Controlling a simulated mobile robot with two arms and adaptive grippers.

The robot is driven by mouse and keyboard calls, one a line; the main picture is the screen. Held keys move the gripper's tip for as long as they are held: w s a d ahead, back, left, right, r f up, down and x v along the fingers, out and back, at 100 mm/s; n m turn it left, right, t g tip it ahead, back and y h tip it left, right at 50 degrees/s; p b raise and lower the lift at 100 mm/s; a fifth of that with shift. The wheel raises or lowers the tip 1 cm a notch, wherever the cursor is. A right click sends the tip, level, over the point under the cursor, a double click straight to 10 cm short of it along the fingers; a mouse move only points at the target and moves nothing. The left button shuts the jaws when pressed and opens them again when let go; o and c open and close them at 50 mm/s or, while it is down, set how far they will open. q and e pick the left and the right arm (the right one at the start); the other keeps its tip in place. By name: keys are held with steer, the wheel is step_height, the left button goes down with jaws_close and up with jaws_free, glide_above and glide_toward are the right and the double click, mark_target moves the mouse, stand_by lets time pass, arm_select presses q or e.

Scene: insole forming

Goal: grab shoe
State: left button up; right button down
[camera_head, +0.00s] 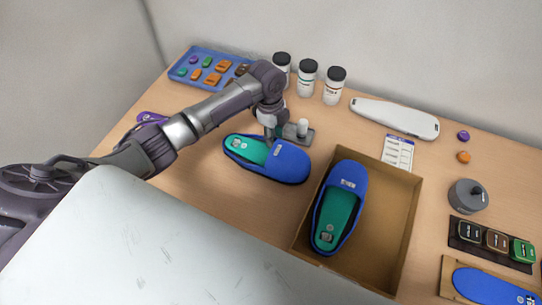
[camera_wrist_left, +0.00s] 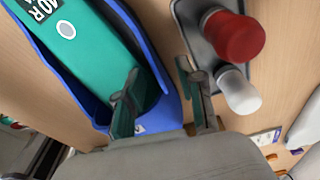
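A blue shoe with a teal insole (camera_head: 290,163) lies on the table at the centre left. It also shows in the left wrist view (camera_wrist_left: 85,50), with a "40 R" label on the insole. A second blue shoe (camera_head: 347,176) lies in an open cardboard box (camera_head: 398,225) to its right. My left gripper (camera_head: 271,133) is low over the far side of the first shoe. In the left wrist view its fingers (camera_wrist_left: 160,98) are apart, one over the shoe's inside, the other outside its rim. Contact with the rim cannot be told. My right gripper is not in view.
A small grey holder (camera_head: 304,138) with a red-topped and a white-topped piece stands close beside the left gripper. Several black-capped bottles (camera_head: 307,78) and a white case (camera_head: 395,117) stand behind. A blue tray (camera_head: 190,67) is at the back left.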

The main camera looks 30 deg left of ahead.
arm_select(q)
jaws_close()
steer(key=shift+r, duration=0.15)
